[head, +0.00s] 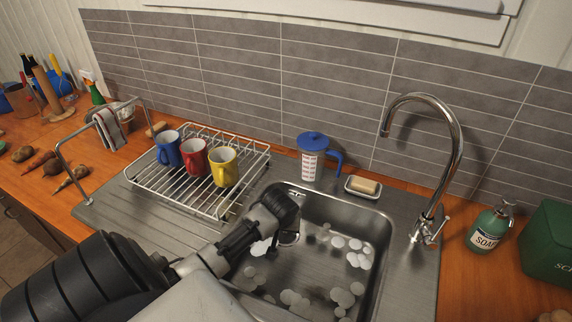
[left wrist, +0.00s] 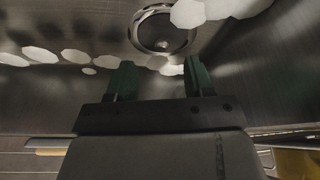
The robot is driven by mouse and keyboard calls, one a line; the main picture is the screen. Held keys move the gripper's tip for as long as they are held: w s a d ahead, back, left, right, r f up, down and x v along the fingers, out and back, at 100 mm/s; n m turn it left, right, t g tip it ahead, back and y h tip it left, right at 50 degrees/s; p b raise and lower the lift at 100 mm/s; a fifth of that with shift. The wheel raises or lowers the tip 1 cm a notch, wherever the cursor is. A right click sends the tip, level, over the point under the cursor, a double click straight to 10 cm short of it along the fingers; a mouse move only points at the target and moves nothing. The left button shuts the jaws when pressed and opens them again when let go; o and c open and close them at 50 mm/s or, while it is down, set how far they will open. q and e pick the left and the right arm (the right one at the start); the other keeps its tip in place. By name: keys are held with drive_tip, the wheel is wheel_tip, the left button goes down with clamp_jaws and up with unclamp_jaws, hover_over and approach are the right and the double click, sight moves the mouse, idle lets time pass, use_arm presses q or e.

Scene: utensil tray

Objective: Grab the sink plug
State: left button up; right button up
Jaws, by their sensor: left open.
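A round chrome-ringed fitting with a dark centre and a small light knob, which looks like the sink plug in its drain (left wrist: 163,30), lies ahead of my gripper at the top of the left wrist view.
The metal sink (head: 372,262) has white foam patches (head: 296,298) on its floor. A drying rack (head: 190,195) with blue, red and yellow mugs stands left. A soap dish (head: 362,187), tap (head: 455,150) and jug (head: 311,160) line the back edge.

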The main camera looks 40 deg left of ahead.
sight(285, 235)
use_arm(q)
drive_tip(key=shift+a+x, duration=0.2)
drive_tip(key=shift+x, duration=3.2)
drive_tip(key=shift+s, duration=0.15)
clamp_jaws()
drive_tip(key=shift+r, duration=0.1)
